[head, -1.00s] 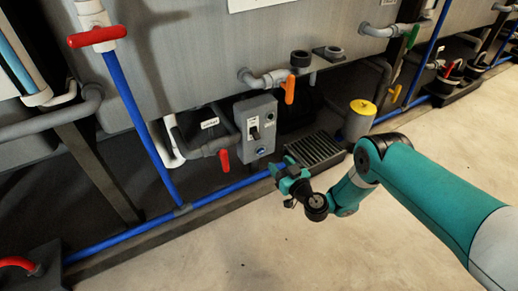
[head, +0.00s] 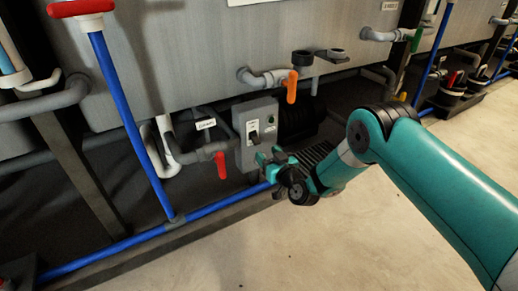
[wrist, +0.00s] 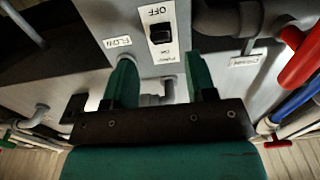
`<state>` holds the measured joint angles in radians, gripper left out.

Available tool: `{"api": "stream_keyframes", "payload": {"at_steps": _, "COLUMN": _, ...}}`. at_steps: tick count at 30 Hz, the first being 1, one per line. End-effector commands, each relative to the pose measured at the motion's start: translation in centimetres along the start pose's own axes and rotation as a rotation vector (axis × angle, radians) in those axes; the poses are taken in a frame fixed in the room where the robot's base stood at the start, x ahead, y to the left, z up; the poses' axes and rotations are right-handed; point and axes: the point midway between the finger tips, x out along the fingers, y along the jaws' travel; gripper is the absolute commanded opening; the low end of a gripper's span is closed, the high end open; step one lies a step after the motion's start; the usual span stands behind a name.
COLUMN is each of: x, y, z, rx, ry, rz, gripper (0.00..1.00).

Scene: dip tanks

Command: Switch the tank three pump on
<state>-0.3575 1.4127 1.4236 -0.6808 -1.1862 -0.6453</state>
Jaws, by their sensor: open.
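A grey switch box (head: 241,115) is mounted below the grey tank. Its black switch (head: 254,135) sits on a white label; the wrist view shows the switch (wrist: 160,34) close up beside the printed word OFF. I cannot tell which way the switch is set, and no tank number is readable. My gripper (head: 268,156) is in front of the lower part of the box and hides it. In the wrist view my gripper (wrist: 163,76) is open and empty, its two green fingers pointing at the box, with the switch between and beyond their tips.
A red-handled valve (head: 221,164) is just left of the box, and it shows at the wrist view's right (wrist: 300,56). An orange-handled valve (head: 291,86) is above right. A blue pipe (head: 130,115) slants down on the left. The floor (head: 330,245) in front is clear.

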Motion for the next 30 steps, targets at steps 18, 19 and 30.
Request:
{"api": "stream_keyframes", "payload": {"at_steps": 18, "x": 6.1, "y": 0.1, "z": 0.0, "rx": 0.002, "ry": 0.000, "rz": 0.002, "gripper": 0.51}}
{"api": "stream_keyframes", "payload": {"at_steps": 19, "x": 6.1, "y": 0.1, "z": 0.0, "rx": 0.002, "ry": 0.000, "rz": 0.002, "gripper": 0.51}}
{"api": "stream_keyframes", "payload": {"at_steps": 30, "x": 6.0, "y": 0.1, "z": 0.0, "rx": 0.001, "ry": -0.001, "rz": 0.002, "gripper": 0.02}}
